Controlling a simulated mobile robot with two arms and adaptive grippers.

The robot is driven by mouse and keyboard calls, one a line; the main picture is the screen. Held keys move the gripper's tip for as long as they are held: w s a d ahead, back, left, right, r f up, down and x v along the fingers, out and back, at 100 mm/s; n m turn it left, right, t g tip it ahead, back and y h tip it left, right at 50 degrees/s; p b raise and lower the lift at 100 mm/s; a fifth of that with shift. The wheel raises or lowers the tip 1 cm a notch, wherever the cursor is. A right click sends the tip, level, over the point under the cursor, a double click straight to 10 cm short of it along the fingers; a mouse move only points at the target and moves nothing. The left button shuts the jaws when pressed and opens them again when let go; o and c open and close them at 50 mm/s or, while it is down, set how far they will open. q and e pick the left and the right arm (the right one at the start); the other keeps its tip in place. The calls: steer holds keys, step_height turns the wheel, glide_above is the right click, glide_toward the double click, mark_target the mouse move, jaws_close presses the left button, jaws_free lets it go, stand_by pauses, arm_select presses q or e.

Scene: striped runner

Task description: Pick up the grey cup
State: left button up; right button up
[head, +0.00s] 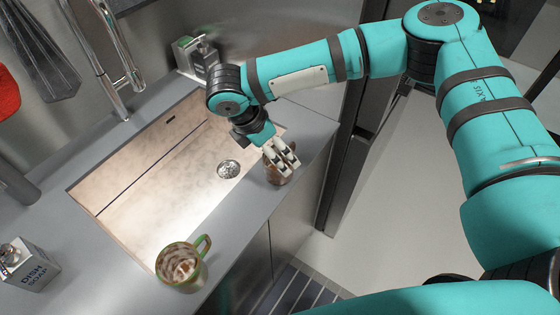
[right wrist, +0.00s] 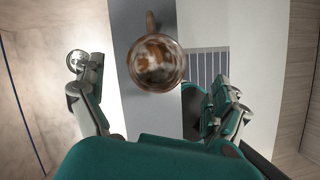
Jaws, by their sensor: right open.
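The cup beneath my right gripper (head: 286,160) looks grey-brown; in the head view the fingers cover much of it, and only part of its side (head: 275,178) shows. It stands on the counter edge beside the sink. The right wrist view shows the cup (right wrist: 157,64) from above, with a brown, blotchy inside and its handle toward the top of the picture. The right gripper is open, its fingers apart at either side of the picture, and the cup appears beyond the fingertips, not gripped. My left gripper is not in view.
A green-and-brown mug (head: 182,266) stands on the near counter. The sink (head: 150,185) with its drain (head: 229,170) lies left of the cup. A dish soap box (head: 27,268), a tap (head: 115,60) and a dispenser (head: 198,57) stand around it. A striped runner (head: 300,292) lies on the floor.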

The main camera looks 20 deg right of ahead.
mark_target(281, 158)
steer(key=shift+x, duration=0.95)
steer(key=p+x, duration=0.1)
steer(key=x, duration=0.2)
steer(key=shift+w+d+f+p, duration=0.1)
steer(key=shift+w+f+p, duration=0.05)
steer(key=shift+f+p, duration=0.2)
steer(key=shift+w+d+f, duration=0.1)
steer(key=shift+d+f, duration=0.05)
steer(key=shift+f, duration=0.3)
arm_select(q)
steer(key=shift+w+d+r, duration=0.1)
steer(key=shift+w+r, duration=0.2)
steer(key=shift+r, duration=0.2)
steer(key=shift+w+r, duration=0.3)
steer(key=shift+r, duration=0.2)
arm_select(e)
steer(key=c, duration=1.4)
